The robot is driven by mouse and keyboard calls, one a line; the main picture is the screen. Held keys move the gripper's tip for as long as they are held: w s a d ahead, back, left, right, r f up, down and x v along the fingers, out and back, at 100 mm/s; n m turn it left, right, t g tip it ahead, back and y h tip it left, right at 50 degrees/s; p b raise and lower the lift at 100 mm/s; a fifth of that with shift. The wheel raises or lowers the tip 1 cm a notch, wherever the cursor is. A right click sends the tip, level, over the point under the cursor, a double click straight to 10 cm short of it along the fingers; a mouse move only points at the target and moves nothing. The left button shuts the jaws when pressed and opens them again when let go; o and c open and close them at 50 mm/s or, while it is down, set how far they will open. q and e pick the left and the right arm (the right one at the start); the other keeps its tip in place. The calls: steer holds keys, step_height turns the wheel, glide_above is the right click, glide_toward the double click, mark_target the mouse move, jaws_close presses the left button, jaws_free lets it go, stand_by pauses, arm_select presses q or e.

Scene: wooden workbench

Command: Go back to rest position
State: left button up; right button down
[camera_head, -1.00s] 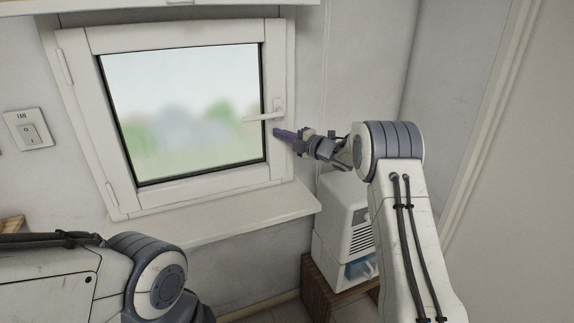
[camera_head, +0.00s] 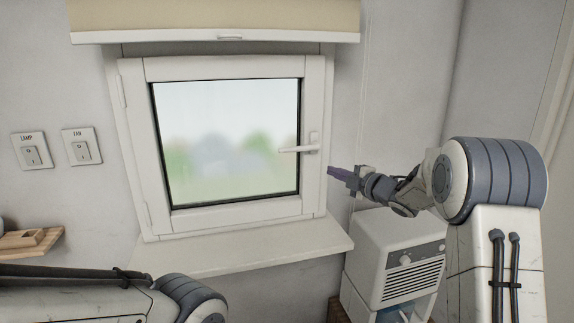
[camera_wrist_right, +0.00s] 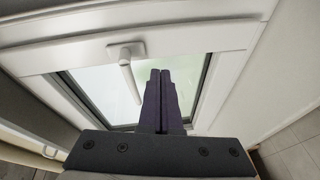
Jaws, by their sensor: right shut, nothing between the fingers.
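My right gripper (camera_head: 335,172) is shut and empty, its dark purple fingers pointing left near the right edge of the window frame. It also shows in the right wrist view (camera_wrist_right: 160,75), with both fingers together. The white window (camera_head: 225,140) looks closed, and its handle (camera_head: 300,149) lies level, pointing left. The handle also shows in the wrist view (camera_wrist_right: 126,70), just left of the fingers and apart from them. My left arm shows only at the lower left of the head view; its gripper is out of view.
A white appliance (camera_head: 395,250) with a vent stands below my right arm. A window sill (camera_head: 240,250) juts out under the window. Lamp (camera_head: 31,151) and fan (camera_head: 82,147) switches are on the left wall. A wooden board (camera_head: 30,243) lies at the far left. A blind (camera_head: 215,17) hangs above the window.

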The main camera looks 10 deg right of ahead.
steer(key=s+a+f+m+g+h+p, duration=0.25)
steer(key=s+a+m+g+h, duration=0.25)
steer(key=s+a+m, duration=0.65)
steer(key=s+a+f+m+g, duration=0.1)
steer(key=s+f+g, duration=0.1)
steer(key=s, duration=1)
steer(key=s+a+f+g+h+p, duration=0.1)
steer(key=s+a+f+g, duration=0.1)
steer(key=s, duration=1)
steer(key=s+a+f+m+g, duration=0.1)
steer(key=s+g, duration=0.5)
steer(key=s, duration=0.7)
step_height(320, 180, down, 2)
steer(key=shift+a+f+m+h+p, duration=0.2)
steer(key=shift+a+m+h+p, duration=0.2)
steer(key=shift+a, duration=0.15)
